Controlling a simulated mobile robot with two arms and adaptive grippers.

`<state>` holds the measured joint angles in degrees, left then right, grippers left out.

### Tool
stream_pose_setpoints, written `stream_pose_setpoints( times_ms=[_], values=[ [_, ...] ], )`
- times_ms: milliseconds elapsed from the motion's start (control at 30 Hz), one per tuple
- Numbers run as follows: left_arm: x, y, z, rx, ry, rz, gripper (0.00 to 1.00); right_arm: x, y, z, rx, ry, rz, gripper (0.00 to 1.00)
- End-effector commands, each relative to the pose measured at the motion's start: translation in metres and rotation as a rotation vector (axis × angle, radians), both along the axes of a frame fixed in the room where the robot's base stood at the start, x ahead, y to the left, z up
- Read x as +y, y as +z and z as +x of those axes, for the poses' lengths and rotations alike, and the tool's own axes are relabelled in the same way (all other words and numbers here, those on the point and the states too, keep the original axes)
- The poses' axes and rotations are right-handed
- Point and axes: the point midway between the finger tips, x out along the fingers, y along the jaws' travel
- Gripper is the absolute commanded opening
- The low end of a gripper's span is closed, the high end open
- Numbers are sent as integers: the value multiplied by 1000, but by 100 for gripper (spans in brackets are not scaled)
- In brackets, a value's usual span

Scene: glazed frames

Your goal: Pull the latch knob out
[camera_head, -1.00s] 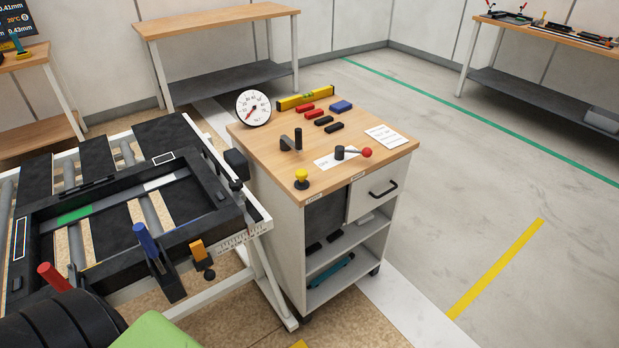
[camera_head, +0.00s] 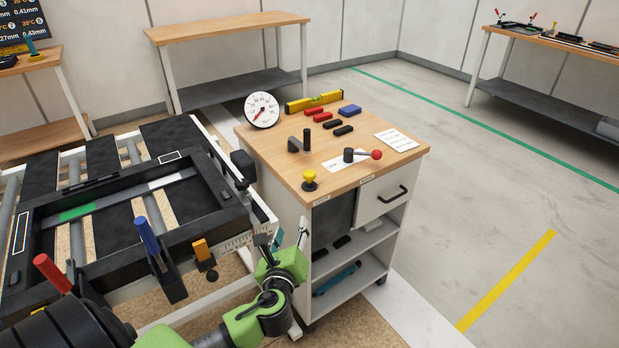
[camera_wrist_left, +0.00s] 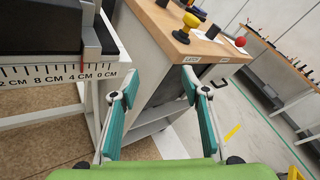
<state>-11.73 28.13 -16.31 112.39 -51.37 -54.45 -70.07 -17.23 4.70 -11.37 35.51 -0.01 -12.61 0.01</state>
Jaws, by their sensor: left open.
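The latch knob (camera_head: 310,176) is a yellow knob on a dark round base, at the near left corner of the cart's wooden top. It also shows in the left wrist view (camera_wrist_left: 190,21), above a small label on the cart's edge. The knob stands upright. My left gripper (camera_head: 289,238) is open and empty, in front of the cart's near side, below the knob and apart from it. In the left wrist view its teal fingers (camera_wrist_left: 162,80) are spread, with the cart's side panel beyond them. My right gripper is not in view.
The cart top (camera_head: 280,165) also holds a red-ball lever (camera_head: 375,154), a dark upright handle (camera_head: 306,140), a dial gauge (camera_head: 262,110) and a yellow level (camera_head: 314,102). A conveyor with a black frame (camera_head: 120,267) stands close on the left. Floor to the right is clear.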

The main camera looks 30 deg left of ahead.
Motion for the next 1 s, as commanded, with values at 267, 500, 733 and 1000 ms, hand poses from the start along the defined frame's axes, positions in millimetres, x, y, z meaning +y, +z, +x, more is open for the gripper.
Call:
stream_pose_setpoints(
  times_ms=[267,500,733,1000],
  values=[
    [4,42,42,45,-160,547,42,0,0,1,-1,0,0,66],
    [12,45,65,49,-165,577,42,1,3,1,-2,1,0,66],
    [30,44,107,49,-164,572,42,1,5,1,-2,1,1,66],
    [48,43,149,49,-164,571,42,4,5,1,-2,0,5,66]
  ],
)
